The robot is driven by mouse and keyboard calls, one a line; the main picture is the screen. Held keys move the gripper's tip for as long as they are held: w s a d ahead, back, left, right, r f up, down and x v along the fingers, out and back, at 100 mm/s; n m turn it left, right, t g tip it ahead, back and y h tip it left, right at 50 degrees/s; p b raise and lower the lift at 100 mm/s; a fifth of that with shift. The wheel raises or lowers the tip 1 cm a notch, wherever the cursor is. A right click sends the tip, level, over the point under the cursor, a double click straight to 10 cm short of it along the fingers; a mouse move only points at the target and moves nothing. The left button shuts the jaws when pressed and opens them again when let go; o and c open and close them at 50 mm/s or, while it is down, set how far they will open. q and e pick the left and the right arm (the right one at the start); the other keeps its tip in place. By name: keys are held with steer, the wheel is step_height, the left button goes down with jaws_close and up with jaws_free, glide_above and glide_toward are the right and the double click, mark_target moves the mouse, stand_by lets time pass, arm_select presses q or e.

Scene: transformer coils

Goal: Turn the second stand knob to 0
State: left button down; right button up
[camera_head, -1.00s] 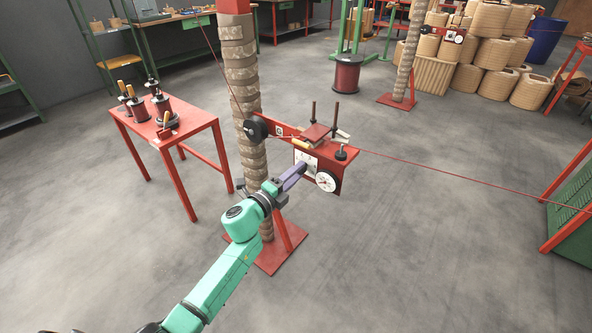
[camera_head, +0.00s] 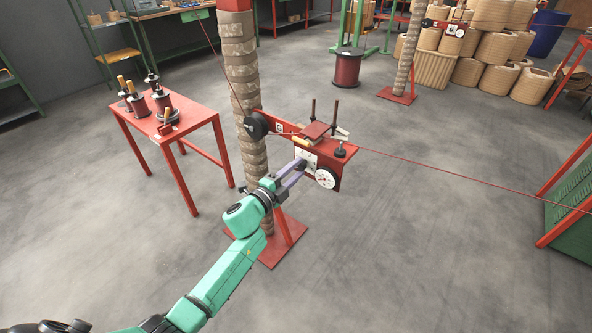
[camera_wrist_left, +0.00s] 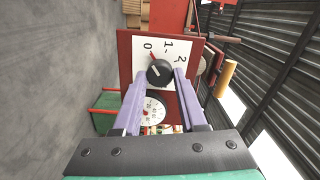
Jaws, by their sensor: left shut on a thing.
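The red stand (camera_head: 335,172) carries a white dial plate (camera_head: 306,158) and a round white gauge (camera_head: 326,179). In the left wrist view, the black knob (camera_wrist_left: 160,73) sits on the white plate (camera_wrist_left: 143,61), which is marked 0, 1 and 2. A small red mark at the knob's edge lies near the 0. My left gripper (camera_head: 301,165) reaches the plate from the front. In the left wrist view its purple fingers (camera_wrist_left: 160,76) are shut on the knob, one on each side. The round gauge also shows below the knob (camera_wrist_left: 152,110). My right gripper is not in view.
A red wire (camera_head: 440,173) runs off to the right. A red table (camera_head: 152,125) with spools is at left, and a similar stand (camera_head: 444,27) is farther back.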

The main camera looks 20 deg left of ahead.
arm_select(q)
steer(key=shift+c, duration=2.3)
jaws_free()
steer(key=shift+a, duration=0.1)
steer(key=v, duration=1.4)
steer(key=shift+s, duration=0.25)
steer(key=shift+f, duration=0.1)
